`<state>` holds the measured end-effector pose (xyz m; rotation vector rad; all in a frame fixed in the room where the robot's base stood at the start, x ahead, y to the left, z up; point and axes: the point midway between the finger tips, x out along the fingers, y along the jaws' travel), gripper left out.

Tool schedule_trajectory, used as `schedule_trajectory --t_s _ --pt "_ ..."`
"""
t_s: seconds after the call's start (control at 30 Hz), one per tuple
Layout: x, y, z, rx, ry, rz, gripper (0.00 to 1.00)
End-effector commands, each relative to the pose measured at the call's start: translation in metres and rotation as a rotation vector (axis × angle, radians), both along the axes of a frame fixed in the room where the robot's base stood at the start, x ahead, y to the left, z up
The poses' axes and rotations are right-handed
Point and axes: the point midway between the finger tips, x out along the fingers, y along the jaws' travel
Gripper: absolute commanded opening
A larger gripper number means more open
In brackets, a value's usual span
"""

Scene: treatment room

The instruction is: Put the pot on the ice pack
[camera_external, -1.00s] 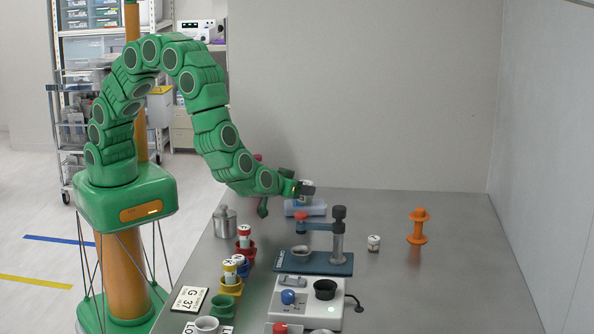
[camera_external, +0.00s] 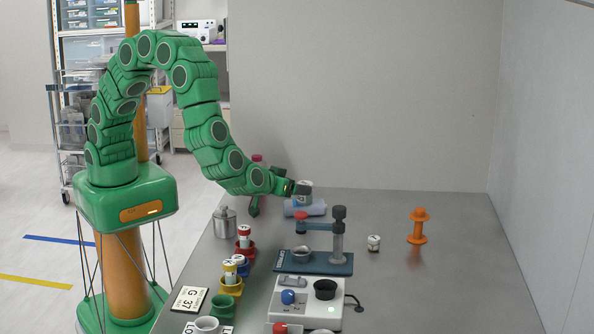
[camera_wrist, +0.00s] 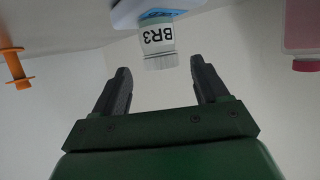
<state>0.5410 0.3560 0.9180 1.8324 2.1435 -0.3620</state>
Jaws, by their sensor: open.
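In the external view the ice pack (camera_external: 316,209) lies at the back of the bench, and the pot (camera_external: 305,183) is partly hidden behind a dark finger. My gripper (camera_wrist: 160,78) is open, its fingertips on either side of the pot's near end and apart from it. It also shows in the external view (camera_external: 303,190).
A blue-based press (camera_external: 315,262) stands in front of the ice pack. Another small pot (camera_external: 374,243) and an orange spool (camera_external: 417,226) stand to the right. A metal canister (camera_external: 224,222) and coloured cups are on the left. The back right bench is clear.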

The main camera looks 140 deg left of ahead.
Motion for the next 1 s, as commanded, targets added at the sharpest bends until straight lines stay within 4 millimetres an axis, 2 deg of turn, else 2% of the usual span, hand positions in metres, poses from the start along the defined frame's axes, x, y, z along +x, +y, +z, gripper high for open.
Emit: schedule_trajectory --t_s 0.6,1.0 --pt "0.010 -0.065 0.026 -0.003 0.001 -0.002 0.73" --pt "0.012 -0.079 0.032 -0.001 0.002 0.001 0.73"
